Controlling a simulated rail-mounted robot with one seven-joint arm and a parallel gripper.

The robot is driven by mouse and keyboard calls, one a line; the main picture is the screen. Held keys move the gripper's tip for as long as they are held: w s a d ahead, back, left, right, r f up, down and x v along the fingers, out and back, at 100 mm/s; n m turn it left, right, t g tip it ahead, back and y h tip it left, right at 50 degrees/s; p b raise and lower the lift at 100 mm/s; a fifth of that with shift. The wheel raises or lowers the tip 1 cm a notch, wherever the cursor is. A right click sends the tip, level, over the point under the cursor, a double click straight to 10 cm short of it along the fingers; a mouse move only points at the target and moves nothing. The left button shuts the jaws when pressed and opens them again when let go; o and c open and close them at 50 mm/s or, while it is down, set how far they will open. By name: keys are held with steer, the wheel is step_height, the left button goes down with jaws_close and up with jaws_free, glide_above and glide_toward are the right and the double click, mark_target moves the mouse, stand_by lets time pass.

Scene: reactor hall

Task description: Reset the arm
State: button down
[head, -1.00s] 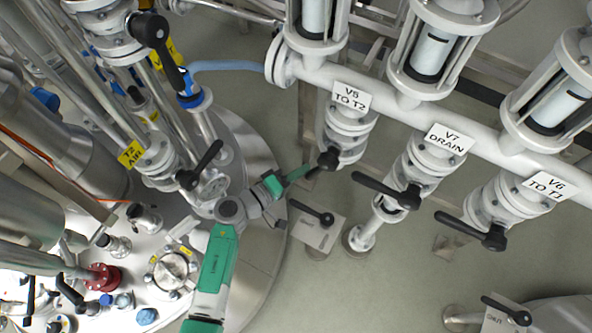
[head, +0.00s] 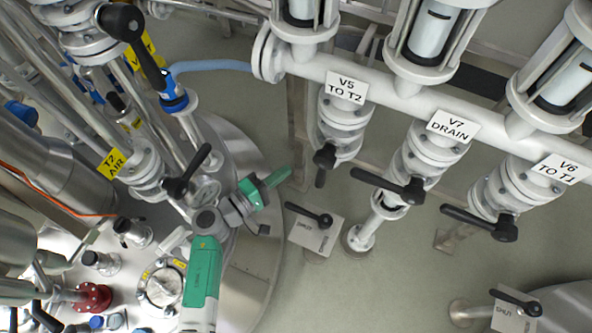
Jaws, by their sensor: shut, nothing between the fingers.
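My arm (head: 203,275), green and white, reaches up from the bottom of the head view over a round steel vessel. It bends right at the wrist. My gripper (head: 282,177) is shut and empty, its green fingers pointing right and slightly up. It is left of the V5 valve handle (head: 322,168), with a clear gap between them. That black handle points down. The V7 handle (head: 388,186) and V6 handle (head: 480,221) point left.
A T2 AIR valve handle (head: 188,172) and pipes stand close to my wrist on the left. A sign plate with a black lever (head: 314,231) lies right of my gripper. Bare floor (head: 385,285) shows at lower right. A red flange (head: 93,297) sits lower left.

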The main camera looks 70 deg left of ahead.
steer(key=d+p+v, duration=0.1)
steer(key=v, duration=0.6)
steer(key=shift+w, duration=0.15)
